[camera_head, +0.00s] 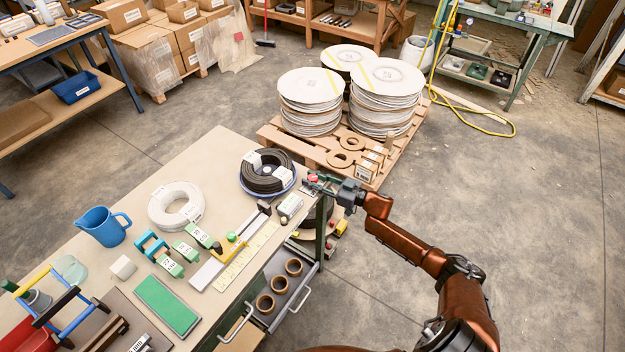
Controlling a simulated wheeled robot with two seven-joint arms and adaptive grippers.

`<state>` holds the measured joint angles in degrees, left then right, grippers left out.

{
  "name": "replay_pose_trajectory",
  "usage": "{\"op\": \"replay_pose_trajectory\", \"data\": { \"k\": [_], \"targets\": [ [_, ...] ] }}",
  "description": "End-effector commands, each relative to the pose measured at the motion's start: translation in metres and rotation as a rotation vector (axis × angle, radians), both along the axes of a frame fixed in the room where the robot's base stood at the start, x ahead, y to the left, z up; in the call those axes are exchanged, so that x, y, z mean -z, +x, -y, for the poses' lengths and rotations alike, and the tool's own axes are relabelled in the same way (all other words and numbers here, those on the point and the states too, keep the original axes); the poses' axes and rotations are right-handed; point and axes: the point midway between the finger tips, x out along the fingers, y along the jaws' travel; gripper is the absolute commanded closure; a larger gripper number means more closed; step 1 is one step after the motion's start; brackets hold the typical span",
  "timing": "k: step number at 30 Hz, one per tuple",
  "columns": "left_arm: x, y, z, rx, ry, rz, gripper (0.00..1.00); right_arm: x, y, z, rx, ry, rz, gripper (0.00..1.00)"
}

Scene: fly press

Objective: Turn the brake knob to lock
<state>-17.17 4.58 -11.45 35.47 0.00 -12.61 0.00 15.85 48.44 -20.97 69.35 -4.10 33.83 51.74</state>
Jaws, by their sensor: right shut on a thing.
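My right arm comes in from the lower right, and its gripper (322,182) is at the right back corner of the workbench (206,153). It is shut on a small red knob (312,177) at that corner. The fingers partly hide the knob, and its markings are too small to read, so I cannot tell which way it is turned. My left gripper is not in view.
An open drawer (283,283) holds cardboard rings. A pallet (283,146) with stacked reels stands behind. The floor to the right is clear.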

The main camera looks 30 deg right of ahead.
Motion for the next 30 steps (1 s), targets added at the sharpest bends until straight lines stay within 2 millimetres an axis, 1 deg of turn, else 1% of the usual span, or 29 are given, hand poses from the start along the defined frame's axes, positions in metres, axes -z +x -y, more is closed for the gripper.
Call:
{"op": "replay_pose_trajectory", "data": {
  "k": [1, 2, 9, 17, 20, 23, 30],
  "targets": [
    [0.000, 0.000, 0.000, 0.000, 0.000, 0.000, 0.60, 0.000, 0.000, 0.001, 0.002, -0.001, 0.000, 0.98],
    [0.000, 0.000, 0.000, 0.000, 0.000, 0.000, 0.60, 0.000, 0.000, 0.001, 0.003, -0.001, 0.000, 0.73],
    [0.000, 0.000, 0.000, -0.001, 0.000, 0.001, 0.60, 0.000, 0.000, 0.000, 0.002, 0.000, 0.000, 0.56],
    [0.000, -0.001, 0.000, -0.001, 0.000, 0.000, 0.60, 0.000, 0.000, 0.000, 0.001, 0.000, 0.000, 0.56],
    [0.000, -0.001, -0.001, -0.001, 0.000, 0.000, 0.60, 0.000, -0.004, 0.003, 0.002, 0.000, -0.001, 0.56],
    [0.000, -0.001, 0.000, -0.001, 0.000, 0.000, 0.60, 0.001, -0.015, 0.009, 0.003, -0.001, -0.002, 0.56],
    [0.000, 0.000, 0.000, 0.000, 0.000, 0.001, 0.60, 0.001, -0.058, 0.033, 0.002, -0.001, -0.003, 0.56]
  ]
}}
